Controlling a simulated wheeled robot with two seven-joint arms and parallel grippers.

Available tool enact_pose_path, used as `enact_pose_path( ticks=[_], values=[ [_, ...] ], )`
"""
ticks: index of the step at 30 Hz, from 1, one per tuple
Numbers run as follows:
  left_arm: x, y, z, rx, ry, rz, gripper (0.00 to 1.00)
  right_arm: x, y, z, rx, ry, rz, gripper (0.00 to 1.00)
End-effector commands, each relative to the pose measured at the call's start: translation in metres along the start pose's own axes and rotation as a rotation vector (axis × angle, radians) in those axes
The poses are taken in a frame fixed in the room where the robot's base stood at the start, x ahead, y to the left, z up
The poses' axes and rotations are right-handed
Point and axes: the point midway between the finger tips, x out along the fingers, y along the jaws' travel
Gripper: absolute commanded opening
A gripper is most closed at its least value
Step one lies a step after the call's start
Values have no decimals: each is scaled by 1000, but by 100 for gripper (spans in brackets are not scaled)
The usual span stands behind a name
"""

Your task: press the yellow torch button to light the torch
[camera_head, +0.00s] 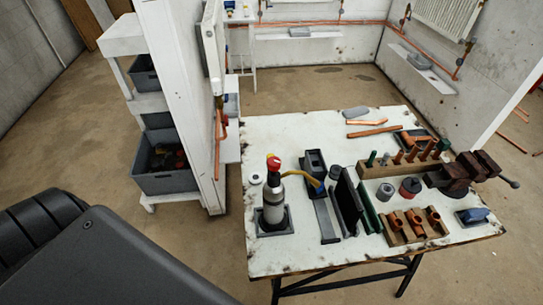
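A grey gas bottle (272,202) with a red top (273,163) stands upright in a dark square base at the left front of the white worktable (292,256). A yellow curved tube (299,174) runs from its top to the right. It ends in a small blue piece (320,188) beside a dark holder (314,164). This looks like the torch. I cannot make out a separate yellow button, and no flame shows. Neither of my grippers is in view; only dark parts of my own body show at the lower left.
A wooden rack (393,165), fittings block (407,237), red-topped tin (410,187) and brown vise (462,176) crowd the table's right side. A white partition (183,90) and grey bins (166,181) stand left. Radiators hang on the back walls. The table's front edge is mostly clear.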

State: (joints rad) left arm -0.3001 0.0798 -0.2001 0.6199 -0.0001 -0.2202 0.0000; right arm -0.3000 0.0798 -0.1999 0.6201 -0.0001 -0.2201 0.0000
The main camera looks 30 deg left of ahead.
Motion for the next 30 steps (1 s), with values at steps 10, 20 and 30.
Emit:
enact_pose_path(
  ticks=[10, 20, 30],
  values=[
    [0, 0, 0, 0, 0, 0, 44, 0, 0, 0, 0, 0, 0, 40],
    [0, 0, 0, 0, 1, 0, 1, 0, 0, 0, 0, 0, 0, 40],
    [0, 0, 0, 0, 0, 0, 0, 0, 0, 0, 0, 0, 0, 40]
  ],
)
